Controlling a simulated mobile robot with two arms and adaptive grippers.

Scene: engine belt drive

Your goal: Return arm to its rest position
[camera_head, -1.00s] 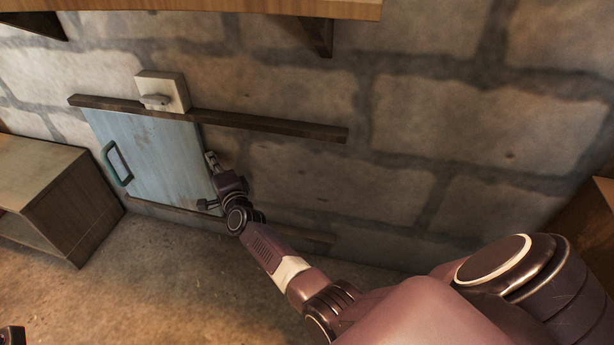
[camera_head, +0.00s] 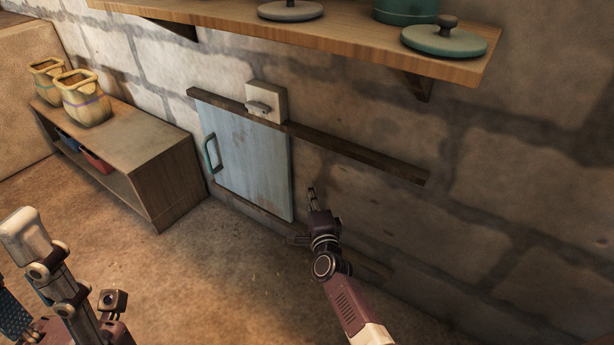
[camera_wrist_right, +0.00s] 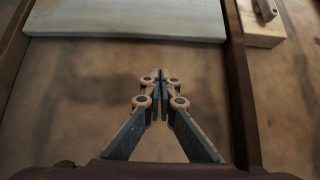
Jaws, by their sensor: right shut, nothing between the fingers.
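My right gripper (camera_head: 311,192) is shut and empty, in front of the stone wall to the right of the blue sliding door. It also shows in the right wrist view (camera_wrist_right: 161,76), with its fingertips together. The blue door (camera_head: 246,160) with a green handle (camera_head: 211,153) hangs between two dark wooden rails; its edge shows at the top of the right wrist view (camera_wrist_right: 125,20). The gripper appears apart from the door. My left arm (camera_head: 60,285) shows at the lower left; its fingertips are not clearly visible.
A wooden shelf (camera_head: 330,35) with pots and lids juts out above. A latch block (camera_head: 266,101) sits on the upper rail (camera_head: 350,150). A low wooden cabinet (camera_head: 150,150) with two yellow pots (camera_head: 85,100) stands at the left. The floor (camera_head: 220,270) in front is clear.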

